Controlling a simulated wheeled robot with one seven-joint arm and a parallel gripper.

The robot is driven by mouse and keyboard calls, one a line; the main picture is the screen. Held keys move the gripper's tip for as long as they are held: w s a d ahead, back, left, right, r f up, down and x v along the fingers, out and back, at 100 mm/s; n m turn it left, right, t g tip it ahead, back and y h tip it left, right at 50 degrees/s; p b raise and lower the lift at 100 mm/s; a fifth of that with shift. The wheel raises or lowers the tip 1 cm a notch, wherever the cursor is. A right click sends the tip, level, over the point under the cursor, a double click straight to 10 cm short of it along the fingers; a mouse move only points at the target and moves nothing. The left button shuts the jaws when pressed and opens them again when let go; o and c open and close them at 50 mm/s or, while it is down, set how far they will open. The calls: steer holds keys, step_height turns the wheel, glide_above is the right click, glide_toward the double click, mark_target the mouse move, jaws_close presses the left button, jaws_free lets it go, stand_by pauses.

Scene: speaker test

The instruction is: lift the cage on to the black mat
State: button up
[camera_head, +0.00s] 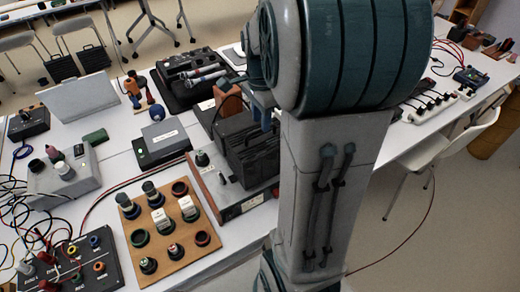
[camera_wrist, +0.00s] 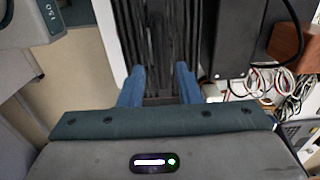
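The cage (camera_head: 252,152) looks like a black, slatted box standing at the right of the table, partly behind my arm in the head view. Its dark ribs (camera_wrist: 155,35) fill the middle of the wrist view. My gripper (camera_wrist: 160,86) has two blue fingers standing apart, with dark slatted surface between and beyond them. In the head view my gripper (camera_head: 266,110) is at the cage's upper end, mostly hidden by my arm. I see no clear contact. The black mat (camera_head: 172,98) appears as a dark flat area farther back, with microphones on it.
A wood-sided instrument box (camera_head: 236,208) is beside and below the cage. A wooden board of knobs (camera_head: 180,250) lies in front. Small grey-black boxes (camera_head: 165,140) stand left of the cage. Loose cables (camera_wrist: 285,85) lie at the right of the wrist view.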

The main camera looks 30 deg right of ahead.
mark_target(261, 149)
step_height(261, 149, down, 5)
steer(key=shift+w, duration=0.1)
jaws_close()
stand_by(1.5)
